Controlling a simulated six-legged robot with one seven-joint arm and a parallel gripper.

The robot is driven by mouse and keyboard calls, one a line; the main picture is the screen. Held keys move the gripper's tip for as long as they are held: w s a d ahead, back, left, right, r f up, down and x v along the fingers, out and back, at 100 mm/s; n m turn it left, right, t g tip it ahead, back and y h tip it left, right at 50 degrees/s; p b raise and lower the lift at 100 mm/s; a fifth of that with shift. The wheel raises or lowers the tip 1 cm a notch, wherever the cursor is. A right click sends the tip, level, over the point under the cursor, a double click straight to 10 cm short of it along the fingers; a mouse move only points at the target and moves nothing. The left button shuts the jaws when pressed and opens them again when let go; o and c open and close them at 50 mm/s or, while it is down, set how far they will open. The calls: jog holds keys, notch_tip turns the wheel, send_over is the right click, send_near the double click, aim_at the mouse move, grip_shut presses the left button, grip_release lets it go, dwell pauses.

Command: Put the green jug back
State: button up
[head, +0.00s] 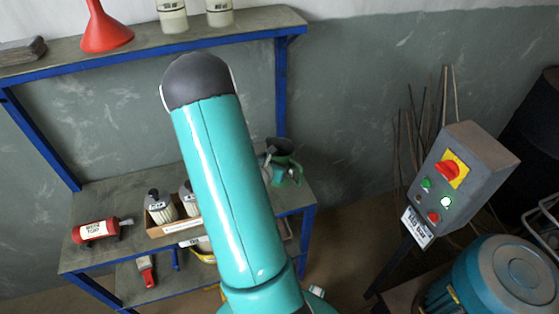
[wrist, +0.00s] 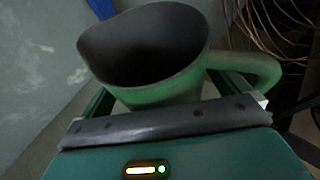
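The green jug (head: 286,168) stands near the right end of the lower bench shelf in the head view, partly hidden behind my arm. In the wrist view the jug (wrist: 165,75) is close up, its dark wide mouth facing up and its green handle to the right. My gripper (wrist: 165,105) reaches around the jug, with one finger on each side. The fingers are spread wide, and I see no clear contact with the jug. In the head view my teal arm hides most of the gripper.
An upper shelf (head: 140,45) holds a red funnel (head: 105,28) and two pale containers. A control box (head: 462,178) and a teal drum (head: 490,275) stand at right.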

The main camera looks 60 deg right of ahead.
jog(key=v, duration=1.3)
jog(key=shift+a, duration=0.4)
jog(key=shift+r, duration=0.2)
jog(key=w+a+r+m+t+y, duration=0.1)
jog(key=a+r+m+y, duration=0.3)
jog(key=a, duration=0.8)
jog(key=w+a+r+m+t+y, duration=0.1)
jog(key=a+r+m+t+y, duration=0.2)
jog(key=a+r+m+y, duration=0.2)
jog(key=w+a+r+m+t+y, duration=0.1)
jog(key=a+r+m+y, duration=0.3)
jog(key=a+r+m, duration=0.4)
jog(key=a+r+t, duration=0.1)
jog(key=a+r, duration=0.4)
jog(key=a, duration=0.5)
jog(key=shift+w+a+m, duration=0.15)
jog(key=shift+a+m, duration=0.2)
jog(key=shift+m, duration=0.05)
